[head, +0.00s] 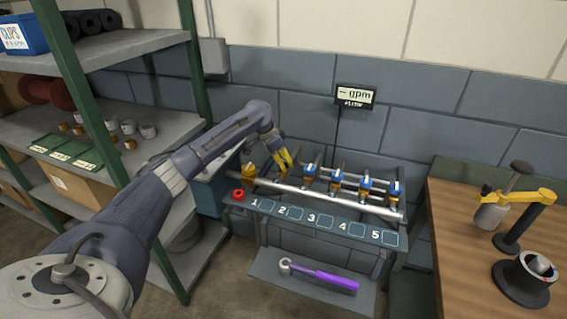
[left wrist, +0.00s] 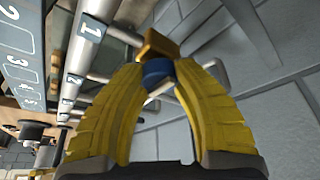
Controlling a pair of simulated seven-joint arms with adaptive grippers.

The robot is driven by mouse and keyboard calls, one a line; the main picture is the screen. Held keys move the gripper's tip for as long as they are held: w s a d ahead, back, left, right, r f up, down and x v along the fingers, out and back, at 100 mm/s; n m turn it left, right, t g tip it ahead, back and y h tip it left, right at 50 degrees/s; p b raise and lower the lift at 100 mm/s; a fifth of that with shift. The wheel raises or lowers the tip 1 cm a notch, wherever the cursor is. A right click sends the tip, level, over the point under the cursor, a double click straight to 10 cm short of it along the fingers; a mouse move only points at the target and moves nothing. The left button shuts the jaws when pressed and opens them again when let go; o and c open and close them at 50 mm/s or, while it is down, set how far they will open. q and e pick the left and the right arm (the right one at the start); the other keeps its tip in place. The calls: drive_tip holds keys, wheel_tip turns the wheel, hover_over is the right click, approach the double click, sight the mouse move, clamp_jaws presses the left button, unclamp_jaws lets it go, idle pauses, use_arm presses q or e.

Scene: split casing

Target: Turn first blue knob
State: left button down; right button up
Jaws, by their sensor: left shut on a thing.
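A row of blue knobs on brass-coloured valve bodies runs along a silver pipe on a grey bench rig. The first blue knob shows in the left wrist view (left wrist: 157,72) beside the plate marked 1. It sits between the yellow fingers of my left gripper (head: 285,160), which is shut on it. In the head view those fingers hide this knob. The other blue knobs, such as the second one (head: 309,170) and the last one (head: 395,188), stand free to the right. My right gripper is not in view.
Number plates 1 to 5 line the rig's front rail (head: 328,225). A red knob (head: 238,194) and a brass fitting (head: 249,180) are at its left end. A purple-handled wrench (head: 322,276) lies on the lower shelf. A gpm display (head: 355,96) stands behind. A wooden bench (head: 460,235) is at right.

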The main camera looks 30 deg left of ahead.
use_arm(q)
drive_tip(key=c, duration=0.9)
unclamp_jaws()
drive_tip(key=shift+c, duration=0.2)
drive_tip(key=v, duration=1.2)
